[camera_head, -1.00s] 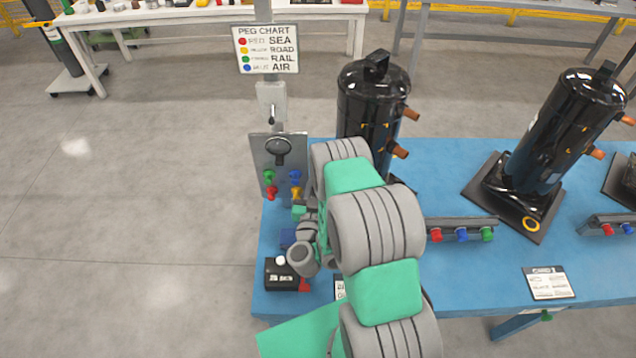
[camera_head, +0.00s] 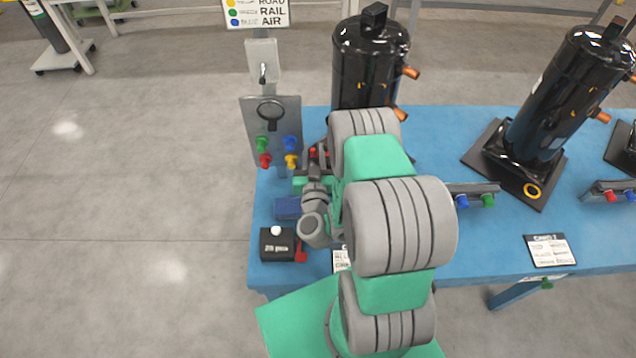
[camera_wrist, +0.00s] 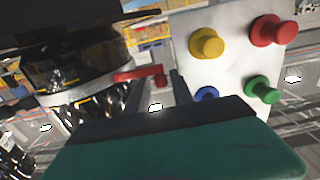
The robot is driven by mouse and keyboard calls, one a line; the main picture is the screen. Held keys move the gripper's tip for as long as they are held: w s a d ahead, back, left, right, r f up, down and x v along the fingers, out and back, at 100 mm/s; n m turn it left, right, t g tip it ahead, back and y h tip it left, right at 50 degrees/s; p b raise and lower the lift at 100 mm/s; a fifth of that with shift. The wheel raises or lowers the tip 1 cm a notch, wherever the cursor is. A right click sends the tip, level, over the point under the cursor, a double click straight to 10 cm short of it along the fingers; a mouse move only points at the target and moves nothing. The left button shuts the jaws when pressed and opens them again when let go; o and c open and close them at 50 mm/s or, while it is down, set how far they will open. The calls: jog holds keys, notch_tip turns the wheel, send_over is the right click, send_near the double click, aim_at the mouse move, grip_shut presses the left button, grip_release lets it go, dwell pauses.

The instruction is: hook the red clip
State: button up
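A small red piece, seemingly the red clip (camera_wrist: 157,77), shows at the fingertips in the wrist view. A bit of red (camera_head: 313,152) also shows at my gripper in the head view. The upright peg board (camera_head: 250,125) is just left of my gripper. It carries a green peg (camera_head: 262,144), blue peg (camera_head: 291,143), red peg (camera_head: 264,160) and yellow peg (camera_head: 291,160). My arm hides part of the gripper.
A black compressor (camera_head: 365,65) stands close behind my arm, and another compressor (camera_head: 555,100) stands right. A black box (camera_head: 275,243) with a red piece (camera_head: 301,254) sits at the front left of the blue table (camera_head: 430,130). A low peg rack (camera_head: 475,189) is right of my arm.

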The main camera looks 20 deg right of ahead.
jog(key=shift+s+f+n+t+y+b, duration=0.35)
jog(key=shift+y+b, duration=0.25)
jog(key=shift+b, duration=0.5)
